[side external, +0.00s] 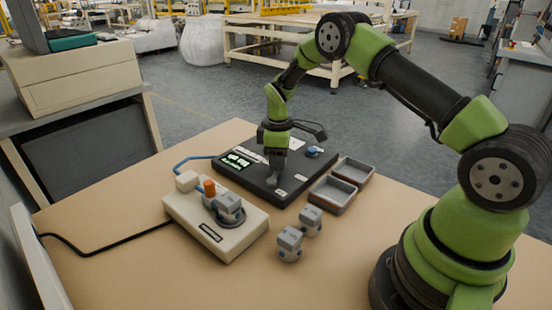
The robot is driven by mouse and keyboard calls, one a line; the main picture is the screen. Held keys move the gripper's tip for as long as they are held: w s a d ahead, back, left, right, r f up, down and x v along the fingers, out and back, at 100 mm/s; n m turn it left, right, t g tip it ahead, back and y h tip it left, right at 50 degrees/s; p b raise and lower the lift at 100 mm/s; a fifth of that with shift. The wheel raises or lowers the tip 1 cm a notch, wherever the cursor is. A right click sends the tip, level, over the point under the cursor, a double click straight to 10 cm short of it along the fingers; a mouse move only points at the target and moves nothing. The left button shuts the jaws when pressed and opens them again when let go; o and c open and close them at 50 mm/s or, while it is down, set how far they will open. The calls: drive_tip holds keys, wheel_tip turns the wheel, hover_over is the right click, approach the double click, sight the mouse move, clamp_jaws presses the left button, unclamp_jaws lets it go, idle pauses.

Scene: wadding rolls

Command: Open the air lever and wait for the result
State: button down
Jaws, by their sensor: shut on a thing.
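A dark panel unit (240,181) lies at the middle of the table, with a lit green display (236,160) at its left and a blue round part (312,151) at its right. My gripper (275,178) points down at the middle of this panel, its fingers shut on a small part there. The fingers hide that part, so I cannot tell if it is the air lever or how it stands. A cream fixture (234,243) sits in front and to the left, bearing a grey block (228,206) and an orange-topped part (209,188). The display's text is too small to read.
Two grey metal blocks (290,243) (311,220) stand on the table right of the fixture. Two shallow grey trays (333,197) (353,171) lie right of the panel. A blue hose (188,161) and a black cable (100,250) run at the left. The front table is clear.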

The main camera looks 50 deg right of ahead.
sight(293, 180)
drive_tip(key=m, duration=0.1)
drive_tip(key=s+m, duration=0.1)
drive_tip(key=m, duration=0.1)
drive_tip(key=s+m, duration=0.1)
drive_tip(key=m, duration=0.1)
drive_tip(key=shift+s+d, duration=0.25)
drive_tip(key=s+m, duration=0.1)
drive_tip(key=m, duration=0.1)
drive_tip(key=shift+s+a+m, duration=0.1)
drive_tip(key=shift+m, duration=0.3)
drive_tip(key=shift+s+a+m, duration=0.15)
drive_tip(key=shift+s+m, duration=0.15)
drive_tip(key=shift+m, duration=0.45)
drive_tip(key=shift+s+a+m, duration=0.15)
drive_tip(key=shift+s+m, duration=0.15)
drive_tip(key=shift+m, duration=0.45)
drive_tip(key=c, duration=1)
unclamp_jaws()
drive_tip(key=shift+o, duration=0.2)
wheel_tip(293, 180, up, 10)
drive_tip(key=shift+r, duration=0.1)
